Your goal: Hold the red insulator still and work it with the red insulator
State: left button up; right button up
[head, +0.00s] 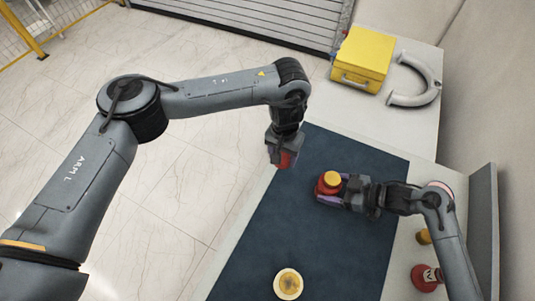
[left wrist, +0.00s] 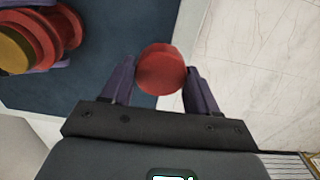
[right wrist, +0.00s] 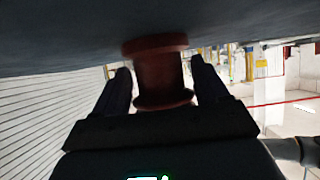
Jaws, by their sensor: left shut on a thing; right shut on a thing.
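My left gripper (head: 284,156) is shut on a red insulator (head: 285,161), near the left edge of the dark blue mat. In the left wrist view this red insulator (left wrist: 161,69) is a short round piece between the two fingers. My right gripper (head: 330,189) is shut on a second red insulator (head: 322,186) with a yellow top, over the mat. In the right wrist view this second insulator (right wrist: 160,72) has a spool shape between the fingers. The two insulators are apart, the left-held one further up and left in the head view.
The dark blue mat (head: 335,240) covers much of the table. A round cream and yellow piece (head: 288,283) lies near its bottom. A red piece (head: 424,278) and a small yellow piece (head: 423,236) stand at the right. A yellow case (head: 362,58) and a grey curved pipe (head: 433,78) are at the back.

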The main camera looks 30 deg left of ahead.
pick_arm(q)
notch_tip(320, 180, up, 9)
send_over(335, 179)
jog(key=shift+a, duration=0.4)
jog(key=shift+d+f, duration=0.1)
jog(key=shift+f, duration=3)
jog(key=shift+f, duration=0.3)
jog(key=o, duration=1.1)
jog(key=shift+d, duration=0.15)
pick_arm(e)
jog(key=c, duration=0.4)
jog(key=shift+a, duration=0.1)
pick_arm(q)
jog(key=shift+d, duration=0.1)
pick_arm(e)
jog(key=shift+s+a+r, duration=0.1)
pick_arm(q)
jog(key=shift+r, duration=0.1)
notch_tip(335, 179, up, 12)
jog(key=shift+a, duration=0.35)
pick_arm(e)
jog(key=shift+d, duration=0.2)
